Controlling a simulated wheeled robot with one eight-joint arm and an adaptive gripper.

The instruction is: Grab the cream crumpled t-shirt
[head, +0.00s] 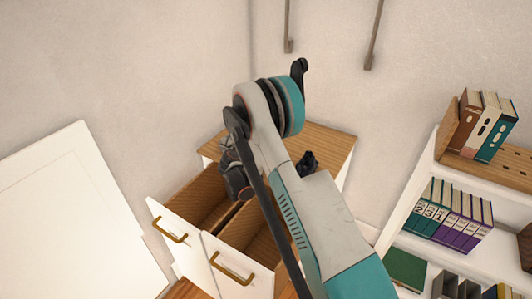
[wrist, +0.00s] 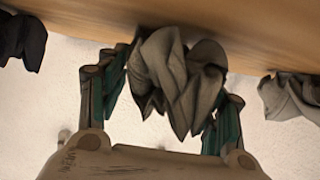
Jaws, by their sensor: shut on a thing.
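A crumpled cloth (wrist: 172,72), grey-beige in the shade, is bunched between the two fingers of my gripper (wrist: 166,84) in the wrist view. I take it to be the cream crumpled t-shirt. The fingers stand on both sides of it, and my gripper is shut on it. The cloth is right by a wooden surface (wrist: 140,14) at the top of that view; I cannot tell whether they touch. In the head view my gripper (head: 235,178) is over the open drawers, partly behind my arm, and the cloth cannot be made out there.
A dark crumpled thing (wrist: 22,40) is at left and a pale grey cloth (wrist: 292,97) at right in the wrist view. The head view shows a white dresser with a wooden top (head: 332,146), two open drawers (head: 232,262), a dark object (head: 307,162) on top, and a bookshelf (head: 425,175) at right.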

